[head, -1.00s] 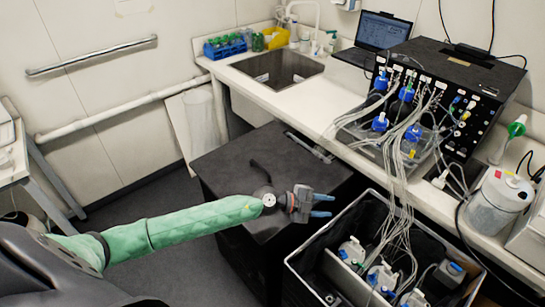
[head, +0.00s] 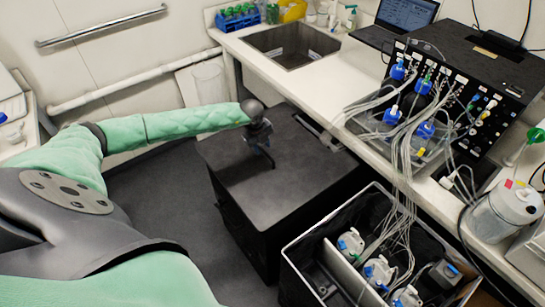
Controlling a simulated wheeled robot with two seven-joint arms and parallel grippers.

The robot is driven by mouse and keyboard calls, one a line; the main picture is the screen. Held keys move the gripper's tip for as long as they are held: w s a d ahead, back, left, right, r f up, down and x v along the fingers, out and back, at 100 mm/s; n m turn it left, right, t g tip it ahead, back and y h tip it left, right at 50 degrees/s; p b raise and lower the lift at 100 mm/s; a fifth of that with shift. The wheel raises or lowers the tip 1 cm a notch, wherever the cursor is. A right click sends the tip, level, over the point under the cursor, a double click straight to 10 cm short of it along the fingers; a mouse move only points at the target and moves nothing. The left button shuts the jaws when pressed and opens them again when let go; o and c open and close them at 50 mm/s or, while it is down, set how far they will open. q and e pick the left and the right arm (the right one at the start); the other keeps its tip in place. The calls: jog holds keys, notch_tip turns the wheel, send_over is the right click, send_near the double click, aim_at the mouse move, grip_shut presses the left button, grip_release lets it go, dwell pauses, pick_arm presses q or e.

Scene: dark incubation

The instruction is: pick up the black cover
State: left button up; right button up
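The black cover (head: 301,177) is the flat, dark top on a black box standing on the floor beside the white bench. It lies level, with a pale metal bar along its far right edge. My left gripper (head: 267,158) is over the cover's far left part, at the end of the green-sleeved arm. It points down and is seen small and dark, so I cannot tell whether its fingers are open, shut or touching the cover's dark handle. My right gripper is out of view.
An open black crate (head: 333,230) with several bottles and tubes stands at the right of the box. The white bench (head: 327,92) holds a sink (head: 291,44), tubing, a laptop (head: 407,14) and a black instrument (head: 487,62). Grey floor is clear at left.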

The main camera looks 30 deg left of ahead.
aim_at(265, 151)
pick_arm(q)
jog(key=f, duration=0.1)
jog(key=f+b, duration=0.1)
jog(key=f, duration=0.1)
jog(key=w+d+f, duration=0.1)
jog(key=f, duration=0.1)
jog(key=shift+b, duration=0.3)
jog(key=c, duration=0.3)
jog(key=shift+r, duration=0.1)
grip_shut()
